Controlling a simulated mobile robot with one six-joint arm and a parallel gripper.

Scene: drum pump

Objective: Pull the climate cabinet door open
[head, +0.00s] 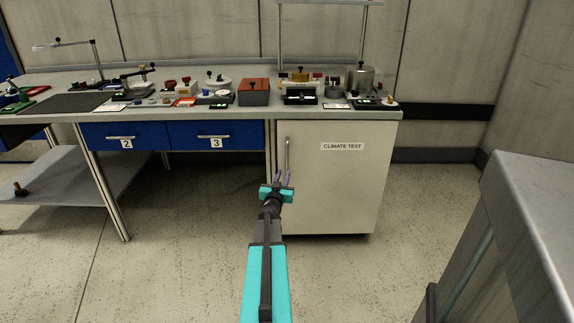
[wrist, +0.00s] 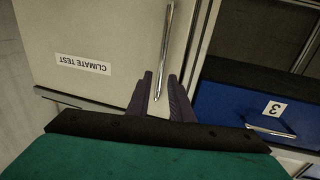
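The climate cabinet (head: 335,190) is a pale box under the right end of the bench, its door shut and labelled CLIMATE TEST. The door also fills the upper left of the wrist view (wrist: 90,35). Its slim upright metal handle (head: 287,153) is near the door's left edge; in the wrist view the handle (wrist: 166,45) runs down toward the gap between my fingers. My gripper (head: 282,179) is at the handle's lower end, its two dark purple fingers apart (wrist: 160,82). Contact between fingers and handle cannot be made out.
Blue drawers 2 (head: 124,136) and 3 (head: 216,135) are left of the cabinet, under the bench top (head: 200,112) crowded with devices. A grey counter (head: 535,200) stands at the right front. The floor (head: 345,270) before the cabinet is clear.

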